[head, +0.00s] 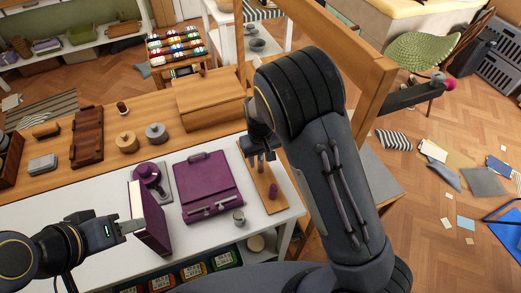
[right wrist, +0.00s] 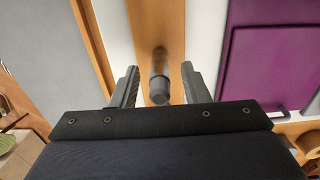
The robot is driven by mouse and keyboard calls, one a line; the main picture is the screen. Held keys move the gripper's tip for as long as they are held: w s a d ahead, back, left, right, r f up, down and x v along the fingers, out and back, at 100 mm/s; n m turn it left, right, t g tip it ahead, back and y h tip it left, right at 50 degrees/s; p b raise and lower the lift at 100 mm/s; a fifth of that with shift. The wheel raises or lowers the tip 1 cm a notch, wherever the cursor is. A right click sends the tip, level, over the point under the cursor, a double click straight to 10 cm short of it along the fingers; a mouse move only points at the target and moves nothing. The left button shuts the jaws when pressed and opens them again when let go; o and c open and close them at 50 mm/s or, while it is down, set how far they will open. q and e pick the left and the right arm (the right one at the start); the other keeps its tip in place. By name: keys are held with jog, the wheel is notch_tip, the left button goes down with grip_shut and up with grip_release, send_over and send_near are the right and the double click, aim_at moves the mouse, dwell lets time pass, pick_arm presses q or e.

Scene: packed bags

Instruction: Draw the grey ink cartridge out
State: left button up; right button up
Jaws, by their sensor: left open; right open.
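A dark grey cylinder, which looks like the grey ink cartridge (right wrist: 159,82), stands on a narrow wooden board (head: 258,181) at the right end of the white table. In the right wrist view it lies between the fingers of my right gripper (right wrist: 160,88), with a gap on each side. My right gripper is open and points down over the board; it also shows in the head view (head: 264,162), where my arm hides most of the cartridge. My left gripper (head: 130,227) is open beside an upright purple panel (head: 150,220); whether it touches the panel is unclear.
A purple case (head: 208,188) lies left of the board. A small grey jar (head: 239,217) stands near the front edge. A purple peg (head: 273,191) is on the board's near end. A wooden box (head: 210,100) stands behind on the wooden bench.

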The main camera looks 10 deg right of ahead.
jog(key=shift+f, duration=0.2)
jog(key=shift+c, duration=0.3)
jog(key=c, duration=0.7)
jog(key=o, duration=0.8)
jog(key=shift+c, duration=0.2)
jog(key=shift+r, duration=0.15)
